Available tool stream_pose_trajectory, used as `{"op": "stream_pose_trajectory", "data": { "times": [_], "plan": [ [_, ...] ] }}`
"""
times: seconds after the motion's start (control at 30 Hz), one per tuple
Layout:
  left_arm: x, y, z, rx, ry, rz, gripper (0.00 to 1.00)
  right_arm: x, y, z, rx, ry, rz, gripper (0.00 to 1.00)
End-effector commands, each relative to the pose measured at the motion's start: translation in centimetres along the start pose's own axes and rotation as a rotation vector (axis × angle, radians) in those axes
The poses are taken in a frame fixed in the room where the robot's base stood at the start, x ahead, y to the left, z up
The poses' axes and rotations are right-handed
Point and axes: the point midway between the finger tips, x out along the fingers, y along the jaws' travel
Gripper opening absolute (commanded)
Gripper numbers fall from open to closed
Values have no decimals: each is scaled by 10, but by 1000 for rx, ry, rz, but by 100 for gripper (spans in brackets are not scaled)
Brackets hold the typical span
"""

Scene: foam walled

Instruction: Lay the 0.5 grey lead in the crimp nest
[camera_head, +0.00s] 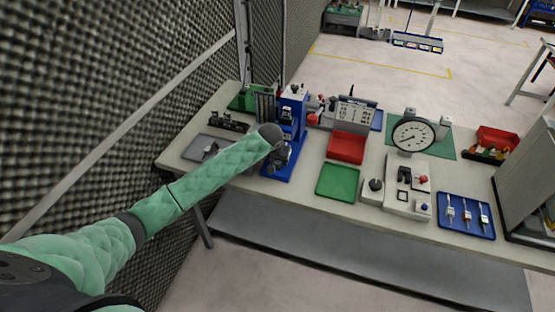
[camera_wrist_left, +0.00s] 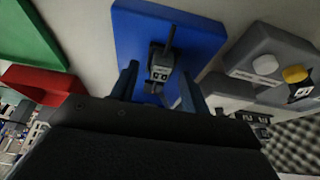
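My left gripper (camera_head: 279,156) is at the front of the blue press (camera_head: 287,128), low over its base. In the left wrist view its two blue-grey fingers (camera_wrist_left: 160,78) stand apart. Between and beyond them, on the blue base plate (camera_wrist_left: 205,40), is a small grey and black piece (camera_wrist_left: 160,66) with a pale marking. I cannot tell whether this piece is the crimp nest, a lead lying in it, or both. No finger clearly touches it. I cannot pick out the 0.5 grey lead for certain. My right gripper is not in view.
A grey tray (camera_head: 190,150) with a small dark item lies left of the press. Foam wall (camera_head: 80,90) stands left.

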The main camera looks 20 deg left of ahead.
Motion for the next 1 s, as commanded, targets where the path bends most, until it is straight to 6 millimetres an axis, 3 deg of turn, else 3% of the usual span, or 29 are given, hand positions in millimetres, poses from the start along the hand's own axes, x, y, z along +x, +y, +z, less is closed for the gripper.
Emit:
{"op": "stream_pose_trajectory", "data": {
  "times": [0.23, 0.43, 0.5, 0.7, 1.0],
  "plan": [
    [-4, 0, 0, 1, 1, 1, 46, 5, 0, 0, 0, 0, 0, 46],
    [-30, 0, 1, 2, 4, 1, 46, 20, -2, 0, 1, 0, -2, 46],
    [-42, 0, 1, 2, 3, 1, 46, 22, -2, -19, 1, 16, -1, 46],
    [-67, 0, 0, 0, 1, 0, 46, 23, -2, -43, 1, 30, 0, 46],
    [-78, 0, 0, 0, -1, 0, 46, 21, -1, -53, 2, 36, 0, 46]
  ]
}}
